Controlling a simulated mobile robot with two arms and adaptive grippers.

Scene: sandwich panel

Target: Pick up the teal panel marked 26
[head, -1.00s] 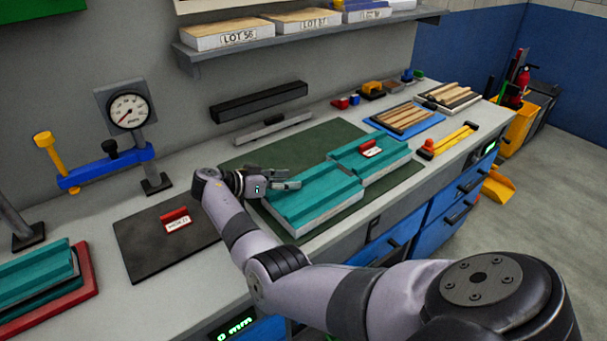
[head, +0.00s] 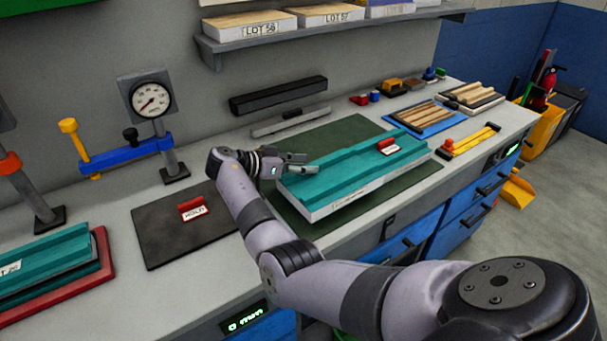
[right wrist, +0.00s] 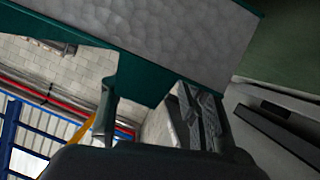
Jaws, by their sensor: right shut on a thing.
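My right gripper (head: 302,164) is shut on the left end of a teal panel (head: 325,182) with a pale core. In the right wrist view the gripper fingers (right wrist: 150,98) are at the panel's teal edge, and its grey underside (right wrist: 190,30) fills the top. The panel looks raised and slightly tilted above the dark green mat (head: 340,220). It runs visually into the teal surface farther right, which bears a red tag (head: 388,147); I cannot tell where one panel ends. No 26 is readable. My left gripper is not in view.
A black mat (head: 165,232) with a red-handled tag (head: 193,208) lies left. A gauge stand (head: 150,103) with a blue clamp arm is behind it. Another teal panel (head: 45,262) sits on a red tray (head: 104,262). A blue tray (head: 455,122) of sticks is at the right.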

